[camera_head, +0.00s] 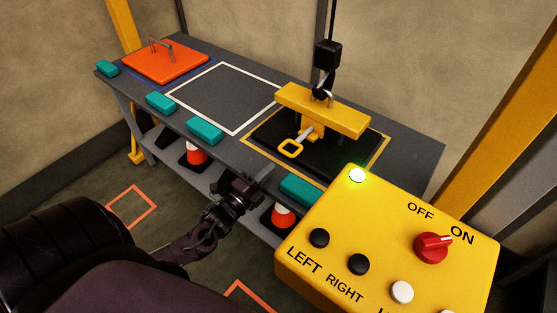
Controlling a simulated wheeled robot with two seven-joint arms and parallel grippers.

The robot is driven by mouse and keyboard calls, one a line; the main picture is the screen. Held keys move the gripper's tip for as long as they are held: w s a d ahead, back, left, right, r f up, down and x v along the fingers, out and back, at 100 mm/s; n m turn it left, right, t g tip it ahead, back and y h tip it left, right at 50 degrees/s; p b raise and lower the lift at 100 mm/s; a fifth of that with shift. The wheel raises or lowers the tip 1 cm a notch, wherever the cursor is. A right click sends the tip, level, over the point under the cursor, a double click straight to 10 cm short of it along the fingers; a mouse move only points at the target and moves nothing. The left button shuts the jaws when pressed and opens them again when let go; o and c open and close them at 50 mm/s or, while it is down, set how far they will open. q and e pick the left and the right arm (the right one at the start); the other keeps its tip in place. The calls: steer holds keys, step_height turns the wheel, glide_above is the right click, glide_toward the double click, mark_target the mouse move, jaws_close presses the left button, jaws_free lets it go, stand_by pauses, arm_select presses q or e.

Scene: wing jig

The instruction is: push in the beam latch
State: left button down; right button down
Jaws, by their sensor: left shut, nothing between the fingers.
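The beam latch (291,149) shows as a yellow square ring on a grey rod at the front of the yellow lifting beam (335,109). The rod sticks out from under the beam toward me. The beam sits over a black plate (350,160) on the grey bench, under a black hoist hook (325,70). My left gripper (264,176) is shut and empty, in front of the bench edge, below and left of the ring and apart from it. My right gripper is not in view.
A yellow control box (385,285) fills the lower right, with a lit green lamp (357,175) and a red switch (433,247) turned toward ON. Teal blocks (205,131) line the bench's front edge. An orange plate (166,61) lies at the far left. A white-outlined bench area (228,95) is clear.

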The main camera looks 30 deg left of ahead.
arm_select(q)
glide_toward(294, 143)
steer(key=shift+w+d+r, duration=0.1)
steer(key=shift+w+d, duration=0.3)
steer(key=shift+w, duration=0.45)
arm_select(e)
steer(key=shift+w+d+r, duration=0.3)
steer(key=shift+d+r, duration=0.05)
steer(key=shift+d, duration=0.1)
arm_select(q)
steer(key=shift+w, duration=0.1)
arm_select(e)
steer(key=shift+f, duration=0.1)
